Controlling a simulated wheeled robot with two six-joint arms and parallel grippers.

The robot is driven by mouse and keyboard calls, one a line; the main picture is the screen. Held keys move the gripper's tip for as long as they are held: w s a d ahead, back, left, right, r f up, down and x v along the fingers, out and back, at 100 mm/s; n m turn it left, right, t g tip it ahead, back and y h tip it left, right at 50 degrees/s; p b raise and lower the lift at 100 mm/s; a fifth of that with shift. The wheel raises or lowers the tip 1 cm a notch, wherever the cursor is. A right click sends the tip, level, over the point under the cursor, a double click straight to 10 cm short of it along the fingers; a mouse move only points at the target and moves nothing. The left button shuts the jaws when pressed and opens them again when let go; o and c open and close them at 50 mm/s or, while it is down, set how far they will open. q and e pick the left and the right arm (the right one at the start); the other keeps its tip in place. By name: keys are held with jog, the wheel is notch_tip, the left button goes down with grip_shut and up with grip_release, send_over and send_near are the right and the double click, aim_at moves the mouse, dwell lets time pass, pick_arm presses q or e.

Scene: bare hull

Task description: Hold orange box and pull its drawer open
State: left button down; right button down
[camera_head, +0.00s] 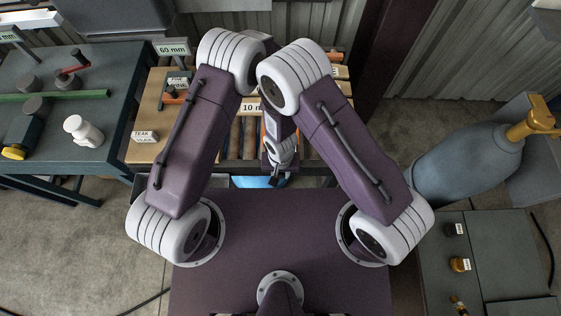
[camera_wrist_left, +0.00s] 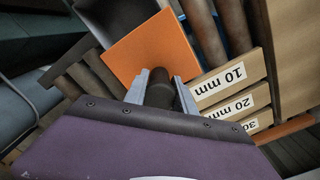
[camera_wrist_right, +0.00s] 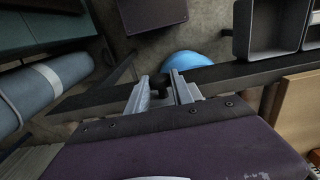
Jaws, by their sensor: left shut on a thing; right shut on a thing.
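The orange box (camera_wrist_left: 142,47) shows its flat orange face in the left wrist view; only an orange sliver (camera_head: 264,132) shows in the head view, behind my arms. My left gripper (camera_wrist_left: 160,90) is shut on a dark round knob (camera_wrist_left: 159,78) in front of that face. In the head view the left gripper is hidden. My right gripper (camera_head: 279,179) points down at the front of the workbench. In the right wrist view its fingers (camera_wrist_right: 160,88) are shut on a small dark piece (camera_wrist_right: 160,81), apparently the drawer handle. The drawer itself cannot be made out clearly.
Bars lie beside "10 mm", "20 mm" and "30 mm" labels (camera_wrist_left: 219,83). A blue rounded object (camera_wrist_right: 187,61) and a grey open bin (camera_wrist_right: 270,35) are beyond the right fingers. A tool table (camera_head: 60,130) stands left, a grey-blue cylinder (camera_head: 460,165) right.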

jog(key=c, duration=1.1)
grip_release()
notch_tip(320, 180, up, 12)
jog(key=shift+r, duration=0.1)
pick_arm(q)
jog(key=c, duration=0.9)
grip_release()
jog(key=shift+c, duration=0.2)
